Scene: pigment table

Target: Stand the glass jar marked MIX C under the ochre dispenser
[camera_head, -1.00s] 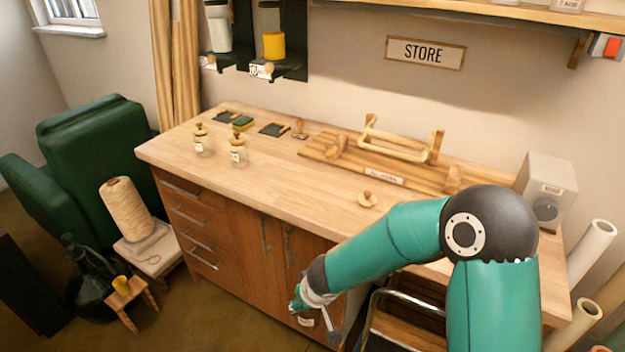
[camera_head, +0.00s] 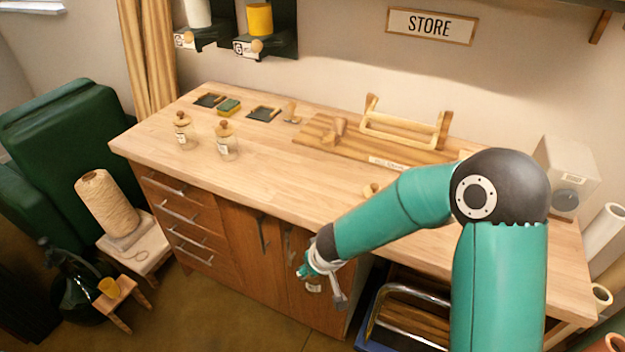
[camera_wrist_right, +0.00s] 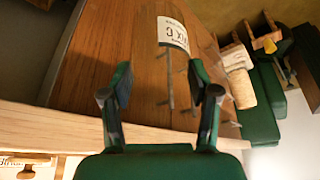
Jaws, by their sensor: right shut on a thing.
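My right gripper (camera_head: 324,274) is shut on a clear glass jar (camera_head: 313,287), held in front of the cabinet doors, below the worktop's front edge. In the right wrist view the jar's white label (camera_wrist_right: 172,32) reads MIX C, and its clear body is hard to see between the fingers (camera_wrist_right: 160,88). The ochre dispenser (camera_head: 260,19) is a yellow cylinder on a dark wall bracket at the back left, with a knob and label below it. A white dispenser (camera_head: 197,12) hangs to its left. My left gripper is not in view.
Two lidded jars (camera_head: 183,131) (camera_head: 227,141) stand on the worktop's left part. A wooden rack (camera_head: 405,130) stands farther right. A wooden piece (camera_head: 370,189) is partly hidden by my arm.

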